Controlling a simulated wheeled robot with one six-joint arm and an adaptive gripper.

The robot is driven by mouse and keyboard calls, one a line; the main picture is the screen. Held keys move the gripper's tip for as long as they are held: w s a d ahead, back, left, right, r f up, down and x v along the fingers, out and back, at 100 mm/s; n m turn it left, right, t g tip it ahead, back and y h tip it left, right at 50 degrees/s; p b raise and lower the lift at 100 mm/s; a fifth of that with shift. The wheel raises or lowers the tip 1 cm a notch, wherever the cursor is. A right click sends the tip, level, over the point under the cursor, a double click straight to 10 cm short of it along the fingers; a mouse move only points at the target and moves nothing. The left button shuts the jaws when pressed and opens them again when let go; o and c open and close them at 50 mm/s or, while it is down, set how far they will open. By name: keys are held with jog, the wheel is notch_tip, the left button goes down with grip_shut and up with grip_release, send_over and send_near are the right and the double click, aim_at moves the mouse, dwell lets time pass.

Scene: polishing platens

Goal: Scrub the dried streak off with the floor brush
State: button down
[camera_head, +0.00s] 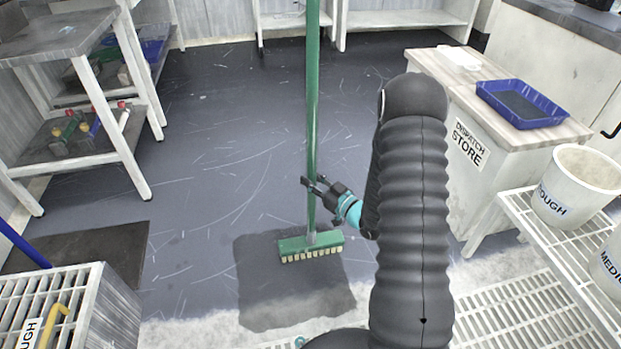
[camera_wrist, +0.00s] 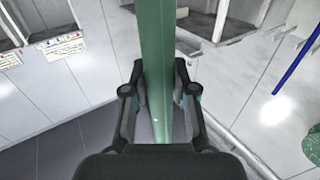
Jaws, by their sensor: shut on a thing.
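The floor brush has a long green handle (camera_head: 313,110) and a green head (camera_head: 311,243) with pale bristles. It stands nearly upright, head down at the floor. My gripper (camera_head: 318,190) is shut on the lower handle, above the head. In the wrist view the green handle (camera_wrist: 158,60) runs between the fingers of my gripper (camera_wrist: 160,100). A pale, dried-looking band (camera_head: 190,331) crosses the floor in front, continuing at the right (camera_head: 490,264). A darker patch (camera_head: 295,300) interrupts it, and the brush head is over its far part. My arm hides some of the band.
A cabinet marked "DISPATCH STORE" (camera_head: 470,143) with a blue tray (camera_head: 521,104) stands right. A rack (camera_head: 545,245) holds white buckets (camera_head: 578,183). Metal shelving (camera_head: 110,95) stands left, a slatted crate (camera_head: 70,312) front left, near a dark mat (camera_head: 120,250). The middle floor is clear.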

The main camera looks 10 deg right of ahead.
jog(key=shift+s, duration=0.1)
jog(key=shift+s+r+b, duration=0.1)
jog(key=shift+s+b, duration=0.5)
jog(key=shift+s, duration=1.1)
jog(key=shift+s+b, duration=0.8)
jog(key=shift+s, duration=1.05)
